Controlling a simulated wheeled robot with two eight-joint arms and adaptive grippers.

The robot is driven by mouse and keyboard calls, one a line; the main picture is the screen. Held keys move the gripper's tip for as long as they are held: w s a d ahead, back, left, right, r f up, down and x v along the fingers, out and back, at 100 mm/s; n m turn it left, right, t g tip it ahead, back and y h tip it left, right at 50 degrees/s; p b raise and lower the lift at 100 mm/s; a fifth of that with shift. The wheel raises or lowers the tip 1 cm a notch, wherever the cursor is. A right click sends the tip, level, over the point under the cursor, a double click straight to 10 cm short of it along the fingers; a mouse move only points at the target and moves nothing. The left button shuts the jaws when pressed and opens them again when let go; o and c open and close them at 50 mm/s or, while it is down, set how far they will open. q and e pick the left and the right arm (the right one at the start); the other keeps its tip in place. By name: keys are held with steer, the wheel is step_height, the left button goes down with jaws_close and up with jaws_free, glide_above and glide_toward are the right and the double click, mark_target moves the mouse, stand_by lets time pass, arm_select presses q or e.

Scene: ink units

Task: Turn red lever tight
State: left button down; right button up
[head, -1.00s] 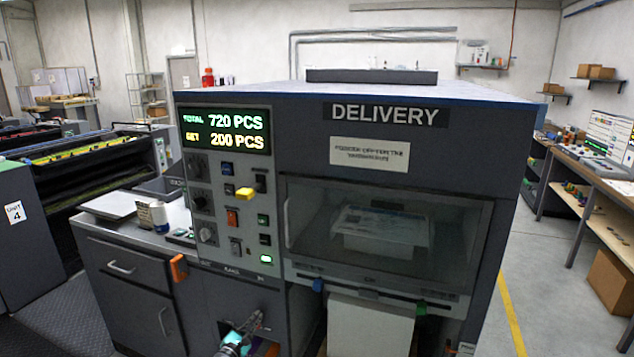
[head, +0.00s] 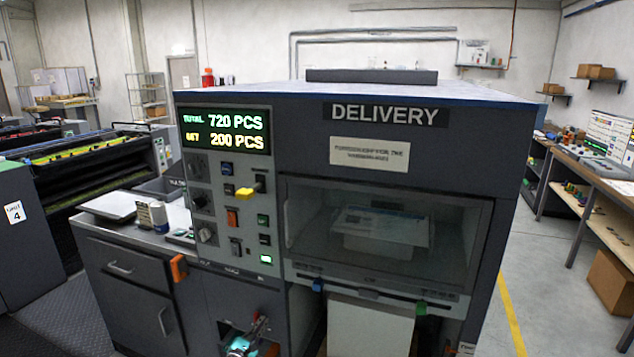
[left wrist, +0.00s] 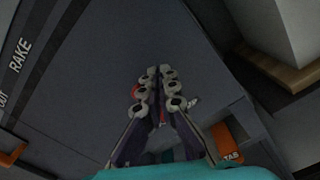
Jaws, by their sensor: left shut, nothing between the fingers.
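My left gripper (head: 262,321) is low in front of the delivery machine's lower left panel. In the left wrist view its fingers (left wrist: 160,88) are together, shut with nothing held. A small red part (left wrist: 134,90) shows at the outer left side of the fingers in that view. It is mostly hidden behind them, and I cannot tell whether it is the red lever or whether they touch it. No red lever can be made out clearly in the head view. My right gripper is out of view.
An orange handle (left wrist: 228,142) is right of the fingers in the wrist view, and another orange piece (left wrist: 12,154) is at left. The control panel (head: 232,205) with a yellow knob (head: 244,194) is above. The cabinet (head: 130,290) stands left.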

arm_select(q)
steer(key=shift+d, duration=0.1)
stand_by(0.4)
steer(key=shift+s+d+r, duration=0.2)
steer(key=v, duration=0.6)
steer(key=a+r, duration=0.2)
steer(key=a, duration=0.2)
steer(key=shift+a+x, duration=0.1)
steer(key=shift+x, duration=1.8)
steer(key=shift+a+x, duration=0.15)
steer(key=shift+x, duration=1.75)
steer(key=shift+w+f, duration=0.1)
steer(key=shift+f, duration=0.15)
